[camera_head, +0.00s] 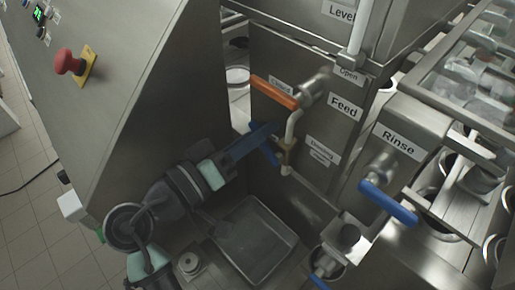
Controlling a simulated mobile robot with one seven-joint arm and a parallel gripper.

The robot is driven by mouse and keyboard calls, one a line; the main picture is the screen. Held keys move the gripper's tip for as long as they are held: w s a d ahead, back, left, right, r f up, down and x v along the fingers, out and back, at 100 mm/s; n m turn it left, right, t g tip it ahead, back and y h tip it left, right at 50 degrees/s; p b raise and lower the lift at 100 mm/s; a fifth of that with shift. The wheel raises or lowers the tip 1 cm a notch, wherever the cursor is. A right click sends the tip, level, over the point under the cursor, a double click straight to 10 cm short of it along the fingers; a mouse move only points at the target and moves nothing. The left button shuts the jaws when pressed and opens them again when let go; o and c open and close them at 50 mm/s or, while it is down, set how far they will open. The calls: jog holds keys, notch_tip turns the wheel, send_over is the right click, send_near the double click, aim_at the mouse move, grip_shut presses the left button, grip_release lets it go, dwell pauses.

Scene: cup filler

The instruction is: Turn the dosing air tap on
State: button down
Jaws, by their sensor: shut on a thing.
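The dosing air tap is a small brass tap (288,152) with a blue handle (268,154), left of a "Dosing" label (323,148) on the steel panel. The handle slants from upper left to lower right, and its upper part is partly hidden by my gripper. My gripper (267,132) reaches in from the lower left and is shut on the blue handle. The fingertips are dark and small, so the exact grip is hard to see.
An orange feed lever (274,92) sits just above my gripper. A blue rinse lever (388,203) is to the right. A steel tray (290,236) lies below. A slanted steel cabinet (150,90) with a red stop button (68,62) stands left of the arm.

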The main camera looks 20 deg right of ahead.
jog(key=m+b, duration=0.1)
jog(key=b, duration=0.1)
jog(key=s+m+b, duration=0.1)
jog(key=m+b, duration=0.2)
jog(key=b, duration=0.1)
jog(key=shift+s+d+r+m, duration=0.25)
jog(key=shift+s+d+m, duration=0.05)
jog(key=shift+s+m, duration=0.1)
jog(key=m+b, duration=0.1)
jog(key=s+m+b, duration=0.1)
jog(key=b, duration=0.1)
jog(key=m+b, duration=0.1)
jog(key=b, duration=0.1)
jog(key=shift+s+d+r+m, duration=0.3)
jog(key=shift+r+m, duration=0.1)
jog(key=c, duration=0.8)
grip_release()
jog(key=shift+r, duration=0.1)
jog(key=shift+a, duration=0.1)
jog(key=v, duration=1.2)
jog(key=shift+s+a, duration=0.2)
jog(key=shift+a, duration=0.15)
jog(key=shift+a, duration=0.1)
